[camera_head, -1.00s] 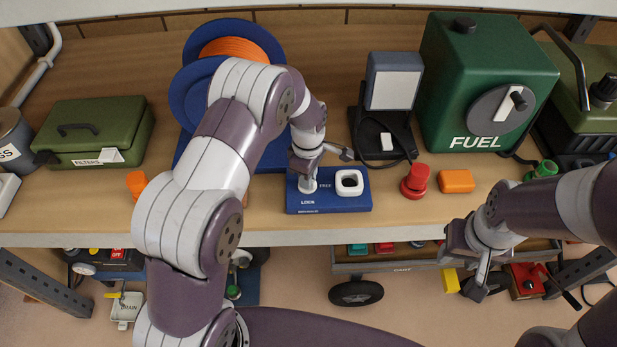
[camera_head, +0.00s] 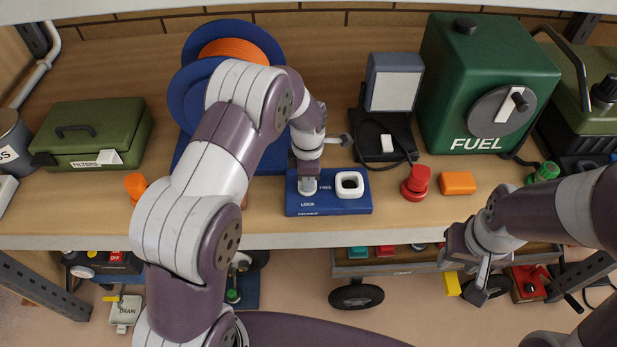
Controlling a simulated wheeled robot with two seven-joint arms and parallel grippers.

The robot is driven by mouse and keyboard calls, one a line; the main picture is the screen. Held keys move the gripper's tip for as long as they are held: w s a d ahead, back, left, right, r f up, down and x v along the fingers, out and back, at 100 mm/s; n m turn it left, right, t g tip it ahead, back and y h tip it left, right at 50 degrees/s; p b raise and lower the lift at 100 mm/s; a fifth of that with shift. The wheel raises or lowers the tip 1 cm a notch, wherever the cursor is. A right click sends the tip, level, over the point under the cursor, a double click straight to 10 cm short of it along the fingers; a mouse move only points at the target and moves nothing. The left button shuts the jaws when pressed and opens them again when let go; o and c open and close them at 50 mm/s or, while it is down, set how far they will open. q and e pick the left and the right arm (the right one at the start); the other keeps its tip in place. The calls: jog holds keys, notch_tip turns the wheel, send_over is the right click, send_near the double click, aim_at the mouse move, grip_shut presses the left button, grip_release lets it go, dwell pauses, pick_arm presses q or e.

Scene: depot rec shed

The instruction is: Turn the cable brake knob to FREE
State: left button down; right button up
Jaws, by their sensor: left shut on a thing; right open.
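The blue cable brake base (camera_head: 345,207) sits at the shelf's front edge, below the cable reel, with the words LOCK and FREE printed on it. The pale brake knob (camera_head: 307,188) is on its left part. My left gripper (camera_head: 307,176) reaches down over the knob and is shut on it, hiding its upper part and which mark it points at. A white square ring (camera_head: 349,184) sits on the base's right part. My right gripper (camera_head: 476,274) is open and empty, in front of the shelf edge at the right.
A blue reel with orange cable (camera_head: 236,47) stands behind my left arm. A red knob (camera_head: 416,183) and an orange block (camera_head: 457,183) are right of the base. A green FUEL tank (camera_head: 480,85), a lamp (camera_head: 394,82) and a green FILTERS case (camera_head: 100,135) stand further back.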

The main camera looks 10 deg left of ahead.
dwell(0.3)
pick_arm(q)
jog(key=c, duration=1.2)
grip_release()
jog(key=shift+o, duration=0.5)
jog(key=shift+a, duration=0.15)
notch_tip(320, 180, up, 13)
jog(key=shift+f, duration=0.15)
